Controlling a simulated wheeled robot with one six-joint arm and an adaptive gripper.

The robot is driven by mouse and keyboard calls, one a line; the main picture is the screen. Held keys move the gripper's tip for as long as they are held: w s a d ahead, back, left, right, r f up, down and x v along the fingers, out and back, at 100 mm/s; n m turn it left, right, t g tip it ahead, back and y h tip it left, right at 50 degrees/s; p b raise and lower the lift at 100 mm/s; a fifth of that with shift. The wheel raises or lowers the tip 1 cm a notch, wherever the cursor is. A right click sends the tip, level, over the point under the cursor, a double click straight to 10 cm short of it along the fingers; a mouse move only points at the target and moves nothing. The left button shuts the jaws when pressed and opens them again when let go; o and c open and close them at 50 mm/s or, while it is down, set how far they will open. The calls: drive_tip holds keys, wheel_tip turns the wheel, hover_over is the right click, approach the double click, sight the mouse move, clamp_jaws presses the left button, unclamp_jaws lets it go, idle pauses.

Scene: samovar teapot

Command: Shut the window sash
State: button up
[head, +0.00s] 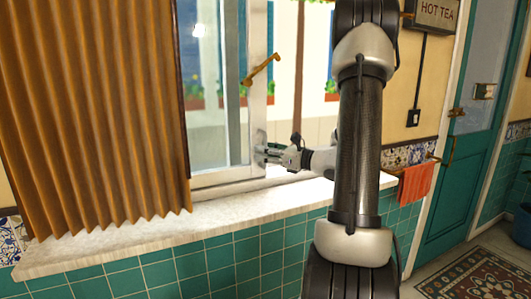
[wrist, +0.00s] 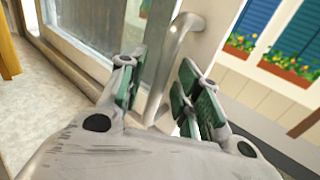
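The window sash (head: 257,100) is a pale-framed glass pane at the left of the window opening, with clear open space to its right. A brass lever (head: 262,70) sits on its right stile. My gripper (head: 262,153) is at the lower part of that stile. In the wrist view, a curved grey metal pull handle (wrist: 181,40) stands on the sash frame. Its lower end runs down between my green-padded fingers (wrist: 160,95). The fingers are apart, with a gap visible beside the handle. Whether either finger touches the handle or frame is unclear.
A brown pleated curtain (head: 100,110) covers the window's left side. A pale sill (head: 110,240) runs below, above green tiles. An orange towel (head: 415,184) hangs at right beside a teal door (head: 450,190). Flower boxes (wrist: 285,68) show outside.

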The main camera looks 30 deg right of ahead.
clamp_jaws()
